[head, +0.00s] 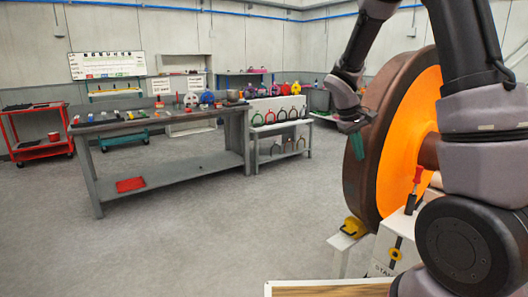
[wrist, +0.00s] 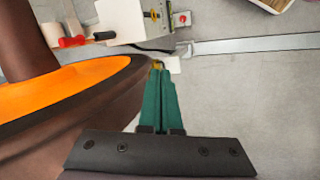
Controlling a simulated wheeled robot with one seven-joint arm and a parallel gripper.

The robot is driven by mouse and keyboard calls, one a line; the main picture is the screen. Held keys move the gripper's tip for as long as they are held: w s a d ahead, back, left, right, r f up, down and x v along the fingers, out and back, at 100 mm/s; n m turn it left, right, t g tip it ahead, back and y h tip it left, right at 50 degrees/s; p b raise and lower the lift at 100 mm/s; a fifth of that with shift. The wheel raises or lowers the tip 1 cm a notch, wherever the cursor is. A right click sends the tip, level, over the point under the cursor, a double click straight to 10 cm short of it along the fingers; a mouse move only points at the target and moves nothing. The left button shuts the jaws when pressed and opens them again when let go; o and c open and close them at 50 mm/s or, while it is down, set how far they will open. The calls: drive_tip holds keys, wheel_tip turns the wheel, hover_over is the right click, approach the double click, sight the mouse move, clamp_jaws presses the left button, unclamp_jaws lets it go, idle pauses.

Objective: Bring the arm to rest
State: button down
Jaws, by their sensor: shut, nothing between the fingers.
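My arm rises at the right of the head view and bends down at the elbow. My gripper (head: 357,142) hangs at its end, beside the rim of a large brown wheel with an orange face (head: 405,135). In the wrist view my gripper (wrist: 160,75) shows two green fingers lying together, shut and empty. The wheel (wrist: 70,85) is close on the left of the fingers there. I cannot tell whether they touch the rim.
A red-handled tool (head: 413,190) stands near the axle. A grey workbench (head: 170,127) with tools, a red cart (head: 38,132) and a shelf of shackles (head: 280,130) stand behind. The floor at left is clear.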

drive_tip(key=s+a+r+m+t+y, duration=0.2)
drive_tip(key=s+r+m+t+y, duration=0.1)
drive_tip(key=s+r, duration=0.7)
drive_tip(key=s+a+r+m+t+y, duration=0.3)
drive_tip(key=s+r+m, duration=0.2)
drive_tip(key=s+r, duration=0.4)
drive_tip(key=s, duration=0.3)
drive_tip(key=shift+r, duration=0.4)
drive_tip(key=shift+s+d, duration=0.1)
